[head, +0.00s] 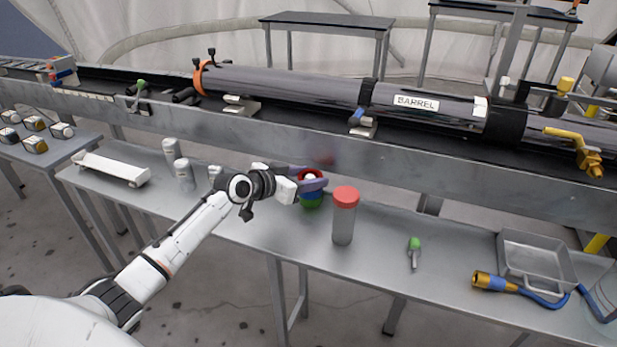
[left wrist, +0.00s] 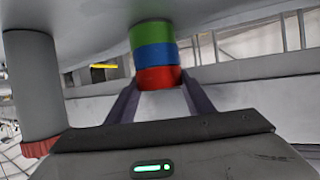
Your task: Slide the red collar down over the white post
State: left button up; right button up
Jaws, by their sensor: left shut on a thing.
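The red collar (head: 309,172) is between the fingers of my left gripper (head: 312,179), which is shut on it. The white post (head: 310,178) shows only as a pale tip inside the red ring, so the collar is around it. Below are a blue collar (head: 312,196) and a green collar (head: 312,204) at the table. The left wrist view, upside down, shows the red collar (left wrist: 158,77) against the blue collar (left wrist: 155,55), with the green collar (left wrist: 152,34) beyond and no clear gap. My right gripper is not in view.
Pale canisters (head: 184,174) and a white tray (head: 112,169) are to the left. A green-handled tool (head: 414,252) and a metal tray (head: 537,262) lie to the right. The barrel bench (head: 265,147) runs behind.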

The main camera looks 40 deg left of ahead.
pick_arm(q)
jog(key=o, duration=1.2)
jog(key=shift+s+r, duration=0.1)
jog(key=shift+s, duration=0.1)
jog(key=shift+p+v, duration=0.65)
jog(key=shift+v, duration=4.3)
